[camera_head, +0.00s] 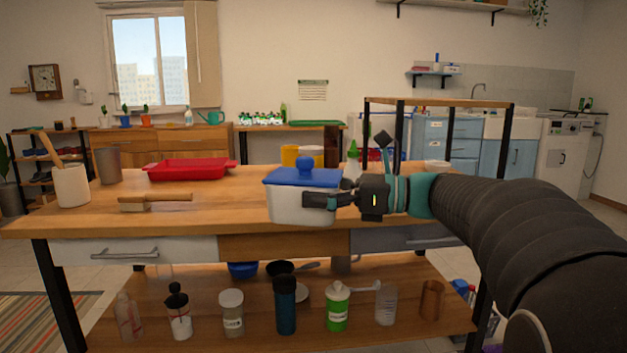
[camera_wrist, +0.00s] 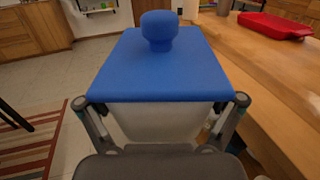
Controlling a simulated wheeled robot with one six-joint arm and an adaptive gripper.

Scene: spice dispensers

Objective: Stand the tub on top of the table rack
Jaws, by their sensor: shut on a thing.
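The tub (camera_head: 301,207) is white with a blue lid and a round blue knob. In the head view it is upright in front of the table's front edge. My gripper (camera_head: 318,201) is shut on its body from the right. In the wrist view the blue lid (camera_wrist: 160,68) fills the middle, with my gripper's fingers (camera_wrist: 160,108) on both sides of the tub below the lid. The table rack (camera_head: 437,102) stands at the back right of the table, a wooden top board on dark posts. My arm hides part of its lower area.
On the table (camera_head: 235,203) are a red tray (camera_head: 189,169), a brush (camera_head: 155,201), a utensil crock (camera_head: 72,186) and a grey cup (camera_head: 109,165). Yellow and white containers and a green-capped bottle (camera_head: 353,160) stand near the rack. Several bottles line the lower shelf (camera_head: 260,318).

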